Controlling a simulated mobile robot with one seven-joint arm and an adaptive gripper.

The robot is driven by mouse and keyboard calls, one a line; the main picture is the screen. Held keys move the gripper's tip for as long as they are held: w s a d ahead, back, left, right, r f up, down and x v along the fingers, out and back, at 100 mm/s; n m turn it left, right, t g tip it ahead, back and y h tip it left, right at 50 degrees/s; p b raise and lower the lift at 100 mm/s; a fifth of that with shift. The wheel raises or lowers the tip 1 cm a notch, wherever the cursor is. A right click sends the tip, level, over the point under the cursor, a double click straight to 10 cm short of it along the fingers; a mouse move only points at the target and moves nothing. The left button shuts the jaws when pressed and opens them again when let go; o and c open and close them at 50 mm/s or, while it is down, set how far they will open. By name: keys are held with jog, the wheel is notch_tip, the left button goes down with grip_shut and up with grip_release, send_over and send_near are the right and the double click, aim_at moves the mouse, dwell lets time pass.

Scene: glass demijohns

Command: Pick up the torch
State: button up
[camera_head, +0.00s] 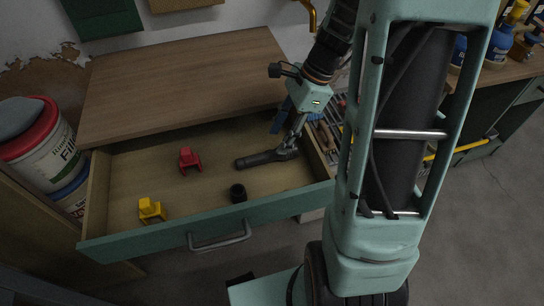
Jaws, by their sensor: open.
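The torch (258,159) appears to be the long dark cylinder lying on the floor of the open drawer (214,226), toward its right side. My gripper (291,146) reaches down into the drawer from above, at the torch's right end. It is open. The fingertips are small and dark against the torch, so I cannot tell whether they touch it or straddle it. My gripper partly hides the torch's right end.
A red toy-like piece (189,160), a yellow one (151,210) and a short black cylinder (238,193) are also in the drawer. The wooden top (185,85) overhangs its back. A labelled bucket (42,140) stands left. Bare drawer floor shows between the pieces.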

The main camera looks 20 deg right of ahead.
aim_at(274, 151)
jog(key=x, duration=0.2)
jog(key=b+x, duration=0.2)
jog(key=x, duration=0.1)
jog(key=shift+s+f, duration=0.3)
jog(key=shift+f, duration=0.1)
jog(key=shift+r, duration=0.1)
jog(key=shift+c, duration=0.3)
jog(key=shift+d, duration=0.1)
grip_shut()
